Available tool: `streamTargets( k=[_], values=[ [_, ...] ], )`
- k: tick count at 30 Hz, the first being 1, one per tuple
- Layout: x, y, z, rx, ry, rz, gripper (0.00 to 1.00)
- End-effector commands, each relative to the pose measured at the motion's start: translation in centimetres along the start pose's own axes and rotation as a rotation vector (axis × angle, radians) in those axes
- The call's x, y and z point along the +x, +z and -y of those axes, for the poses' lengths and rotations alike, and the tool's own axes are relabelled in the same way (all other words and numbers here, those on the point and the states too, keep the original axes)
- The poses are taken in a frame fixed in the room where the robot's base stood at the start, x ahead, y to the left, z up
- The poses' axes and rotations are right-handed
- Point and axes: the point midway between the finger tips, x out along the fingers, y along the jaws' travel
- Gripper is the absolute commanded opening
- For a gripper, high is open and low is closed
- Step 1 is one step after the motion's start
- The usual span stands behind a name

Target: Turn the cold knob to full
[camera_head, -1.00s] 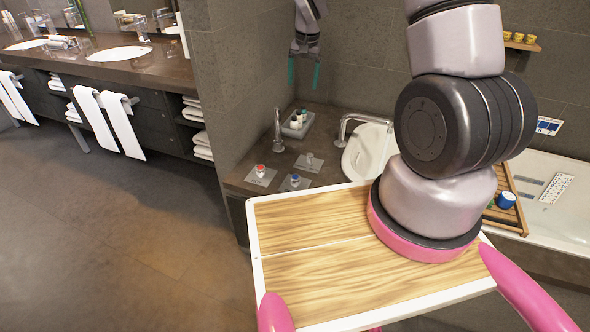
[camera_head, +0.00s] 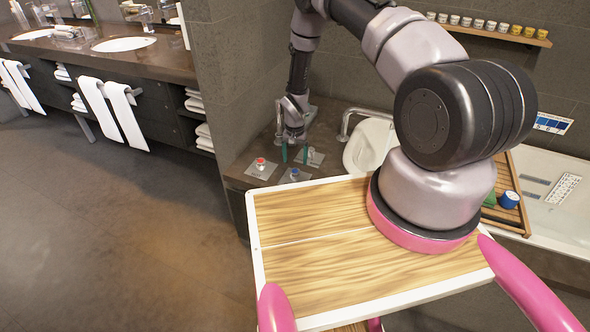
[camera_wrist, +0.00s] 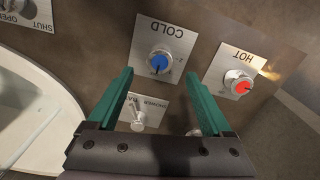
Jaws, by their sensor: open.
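The cold knob (camera_wrist: 159,62) is blue-topped on a square metal plate marked COLD, and in the wrist view it lies ahead of and between my open fingers. It also shows in the head view (camera_head: 294,174), in front of my gripper. My gripper (camera_head: 295,154) points down above the counter, with green fingers. In the wrist view my gripper (camera_wrist: 160,100) is open and empty, apart from the knob. A dark pointer mark shows on the blue cap; its exact setting is too small to read.
The red hot knob (camera_wrist: 240,85) sits on its own plate beside the cold one; it also shows in the head view (camera_head: 260,163). A small lever on a plate (camera_wrist: 138,118) lies under my gripper. A white basin (camera_head: 368,144) and curved spout (camera_head: 346,122) stand to the right.

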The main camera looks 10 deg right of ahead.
Motion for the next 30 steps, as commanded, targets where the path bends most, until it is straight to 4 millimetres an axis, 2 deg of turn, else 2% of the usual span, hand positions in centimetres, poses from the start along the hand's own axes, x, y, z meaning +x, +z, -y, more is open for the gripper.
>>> streamTargets(
  k=[3, 9, 14, 21, 22, 28, 30],
  values=[
    [2.4, 0.1, -0.1, 0.000, 0.001, 0.003, 0.84],
    [5.0, 0.0, 0.0, 0.000, 0.000, 0.001, 0.84],
    [5.8, 0.0, 0.0, 0.000, 0.000, 0.000, 0.84],
    [5.9, 0.0, 0.0, 0.000, 0.000, 0.000, 0.84],
    [5.9, 0.0, 0.0, 0.000, 0.000, 0.000, 0.80],
    [5.9, 0.0, 0.0, 0.000, 0.000, 0.000, 0.04],
    [5.9, 0.0, 0.0, 0.000, 0.000, 0.000, 0.00]
  ],
)
